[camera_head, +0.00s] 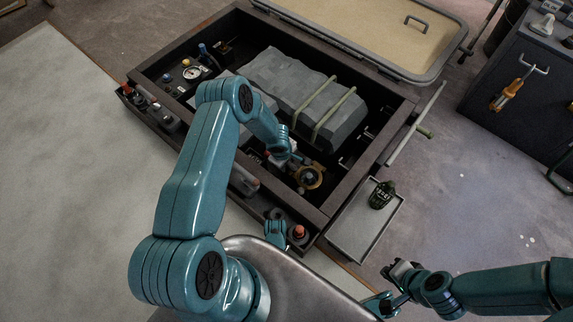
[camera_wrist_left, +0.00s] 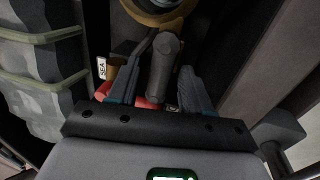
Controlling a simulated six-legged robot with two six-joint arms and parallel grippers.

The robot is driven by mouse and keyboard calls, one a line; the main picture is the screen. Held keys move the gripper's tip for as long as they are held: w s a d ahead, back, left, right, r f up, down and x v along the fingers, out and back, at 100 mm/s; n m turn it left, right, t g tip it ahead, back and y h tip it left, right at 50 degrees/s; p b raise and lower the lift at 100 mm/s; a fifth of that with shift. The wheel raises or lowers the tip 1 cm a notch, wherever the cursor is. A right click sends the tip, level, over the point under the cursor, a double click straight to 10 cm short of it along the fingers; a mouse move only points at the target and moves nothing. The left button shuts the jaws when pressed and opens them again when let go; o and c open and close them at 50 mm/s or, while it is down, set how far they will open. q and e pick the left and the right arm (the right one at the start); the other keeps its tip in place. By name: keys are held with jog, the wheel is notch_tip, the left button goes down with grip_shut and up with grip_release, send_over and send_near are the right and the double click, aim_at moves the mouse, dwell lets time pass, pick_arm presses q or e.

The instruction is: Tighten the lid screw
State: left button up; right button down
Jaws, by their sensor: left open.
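A round brass-coloured fitting (camera_head: 308,177) sits in the near right part of the open dark compartment. In the left wrist view its brass rim (camera_wrist_left: 155,14) is at the top, with a grey lever-like part (camera_wrist_left: 163,68) below it. I cannot make out the lid screw for certain. My left gripper (camera_head: 290,157) reaches down beside the fitting. In the wrist view its two teal fingers (camera_wrist_left: 157,88) are apart, one on each side of the grey part; contact cannot be told. My right gripper (camera_head: 385,300) is low at the right, away from the compartment, its jaws unclear.
A grey ribbed block (camera_head: 300,88) with two pale straps fills the compartment's middle. A red cylinder (camera_wrist_left: 147,102) lies below the left fingers. The compartment's dark rim (camera_head: 370,160) surrounds the left gripper's working area.

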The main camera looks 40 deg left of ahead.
pick_arm(q)
jog(key=shift+w+f, duration=0.1)
jog(key=shift+f, duration=0.45)
jog(key=shift+c, duration=0.3)
grip_shut()
